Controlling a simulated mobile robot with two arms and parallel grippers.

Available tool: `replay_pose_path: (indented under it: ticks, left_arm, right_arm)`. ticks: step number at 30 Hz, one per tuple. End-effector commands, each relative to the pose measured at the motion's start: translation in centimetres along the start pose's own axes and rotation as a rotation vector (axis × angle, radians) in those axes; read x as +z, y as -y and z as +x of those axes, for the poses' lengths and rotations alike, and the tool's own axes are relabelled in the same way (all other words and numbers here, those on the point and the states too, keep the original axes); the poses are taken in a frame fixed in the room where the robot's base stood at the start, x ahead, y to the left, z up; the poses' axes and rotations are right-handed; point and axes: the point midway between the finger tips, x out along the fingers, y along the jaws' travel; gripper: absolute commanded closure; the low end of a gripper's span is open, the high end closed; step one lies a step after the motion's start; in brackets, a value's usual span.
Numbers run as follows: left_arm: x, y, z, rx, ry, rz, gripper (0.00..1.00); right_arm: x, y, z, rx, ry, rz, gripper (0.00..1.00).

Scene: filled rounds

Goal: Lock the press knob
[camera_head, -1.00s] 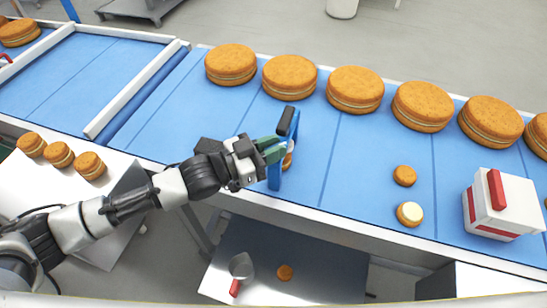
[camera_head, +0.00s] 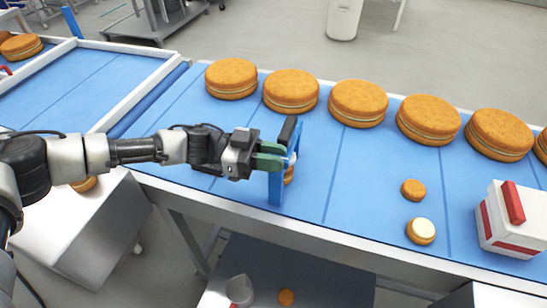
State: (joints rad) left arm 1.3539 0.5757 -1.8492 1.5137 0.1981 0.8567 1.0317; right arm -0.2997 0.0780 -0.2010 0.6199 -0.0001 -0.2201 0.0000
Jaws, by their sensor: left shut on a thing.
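The small press has a blue frame (camera_head: 276,185) with a black top piece (camera_head: 288,129) and stands upright on the blue belt. My left gripper (camera_head: 284,156) comes in from the left and is shut at the middle of the press. A whitish part, probably the press knob (camera_head: 293,157), shows at its fingertips; the fingers and frame hide most of it. A small round biscuit (camera_head: 289,175) shows low behind the frame, partly hidden. My right gripper is not in view.
A row of large round cakes (camera_head: 291,91) lies along the belt's far side. Two small rounds, one brown (camera_head: 413,189) and one with a pale top (camera_head: 421,231), lie to the right. A white and red box (camera_head: 512,228) stands at the right edge.

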Motion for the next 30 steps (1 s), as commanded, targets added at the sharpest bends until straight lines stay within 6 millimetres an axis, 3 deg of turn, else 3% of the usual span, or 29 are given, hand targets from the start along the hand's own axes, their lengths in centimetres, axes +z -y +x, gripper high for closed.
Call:
replay_pose_path:
  ticks: [9,24,25,30]
  left_arm:
    - [-0.14,0.15,0.05,0.103,-0.004,0.001,1.0]
    - [-0.32,0.11,0.09,0.121,-0.007,0.002,1.0]
    - [-0.33,0.11,0.09,0.121,-0.007,0.003,0.75]
    - [-0.23,0.1,0.08,0.12,-0.006,0.002,0.53]
  right_arm:
    - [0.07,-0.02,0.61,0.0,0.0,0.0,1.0]
    - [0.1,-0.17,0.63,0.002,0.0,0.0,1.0]
    - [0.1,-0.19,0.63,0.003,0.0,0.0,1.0]
    - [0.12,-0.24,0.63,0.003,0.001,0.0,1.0]
